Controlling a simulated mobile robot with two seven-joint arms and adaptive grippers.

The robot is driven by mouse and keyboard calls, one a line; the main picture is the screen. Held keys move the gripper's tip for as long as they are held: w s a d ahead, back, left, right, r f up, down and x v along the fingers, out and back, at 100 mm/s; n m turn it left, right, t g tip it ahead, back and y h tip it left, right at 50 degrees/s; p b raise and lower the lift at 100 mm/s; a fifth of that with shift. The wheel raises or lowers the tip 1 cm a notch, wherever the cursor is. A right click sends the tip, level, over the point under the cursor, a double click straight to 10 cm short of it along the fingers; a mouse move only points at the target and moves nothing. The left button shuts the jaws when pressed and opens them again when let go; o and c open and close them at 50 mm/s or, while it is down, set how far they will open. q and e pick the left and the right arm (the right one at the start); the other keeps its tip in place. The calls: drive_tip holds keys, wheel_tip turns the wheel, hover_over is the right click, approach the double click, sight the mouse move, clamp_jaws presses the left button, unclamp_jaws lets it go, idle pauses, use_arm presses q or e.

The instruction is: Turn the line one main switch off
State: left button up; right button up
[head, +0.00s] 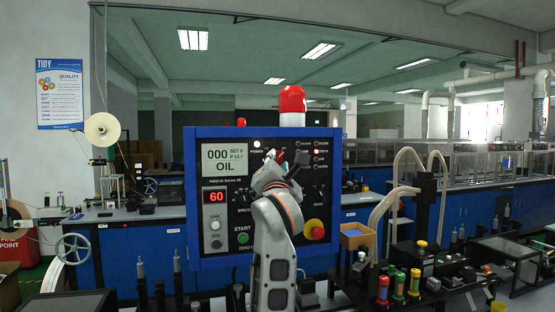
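A blue-framed control panel (194,240) stands in the middle of the head view, with a red beacon (292,100) above it. Its dark face has a screen reading "000 OIL", a red display reading 60, lit lamps, a green start button (243,238) and a red stop button on yellow (314,229). My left gripper (281,163) is in front of the upper middle of the panel. A small red part shows beside its tips. The gripper and arm cover that part of the face, so the main switch cannot be made out, nor any contact or the finger gap. My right gripper is not in view.
Several colour-capped cylinders (399,285) and black fittings stand at the lower right, near a box with a blue inside (357,236). A white spool (102,129) and a handwheel (74,249) are at the left. Blue benches run behind.

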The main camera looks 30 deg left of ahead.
use_arm(q)
drive_tip(key=shift+w+a+r, duration=0.2)
drive_tip(key=shift+w+a, duration=0.15)
drive_tip(key=shift+w, duration=0.2)
clamp_jaws()
